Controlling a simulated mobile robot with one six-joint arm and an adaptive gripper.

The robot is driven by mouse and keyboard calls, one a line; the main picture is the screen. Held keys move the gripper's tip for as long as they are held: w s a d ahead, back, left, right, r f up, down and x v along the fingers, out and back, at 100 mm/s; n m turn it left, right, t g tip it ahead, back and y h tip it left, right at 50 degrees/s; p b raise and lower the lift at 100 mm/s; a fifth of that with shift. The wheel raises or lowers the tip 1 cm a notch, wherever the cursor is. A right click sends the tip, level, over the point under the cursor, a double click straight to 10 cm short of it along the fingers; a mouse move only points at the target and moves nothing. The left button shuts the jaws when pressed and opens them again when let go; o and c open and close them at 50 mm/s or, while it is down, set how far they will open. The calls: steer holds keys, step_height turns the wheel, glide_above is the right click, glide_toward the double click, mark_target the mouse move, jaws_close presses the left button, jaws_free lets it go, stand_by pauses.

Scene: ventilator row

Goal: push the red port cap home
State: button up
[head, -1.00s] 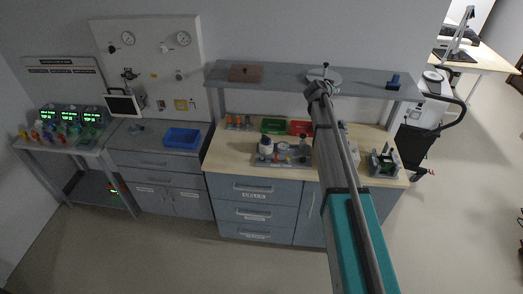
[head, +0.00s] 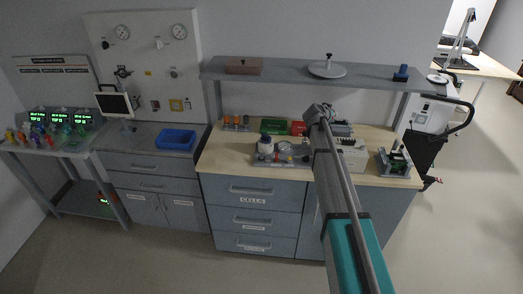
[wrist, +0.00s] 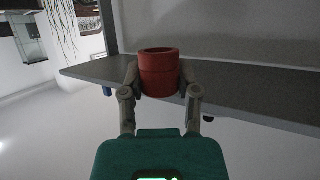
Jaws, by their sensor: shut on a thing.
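The red port cap (wrist: 159,76) is a short red cylinder with a hollow, open top. In the wrist view my gripper (wrist: 160,92) is shut on it, with one finger on each side. Its rim faces up in that view. A long grey surface runs behind the cap; I cannot tell whether they touch. In the head view the end of my arm is over the wooden bench (head: 225,152), below the shelf. My fingers and the cap are not distinguishable there. I cannot pick out the cap's port in either view.
A grey shelf (head: 285,72) above the bench carries a brown box (head: 244,66), a round grey lid (head: 327,69) and a blue object (head: 401,74).

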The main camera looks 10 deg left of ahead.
steer(key=shift+f+b, duration=0.65)
steer(key=shift+f, duration=0.4)
steer(key=shift+w, duration=0.1)
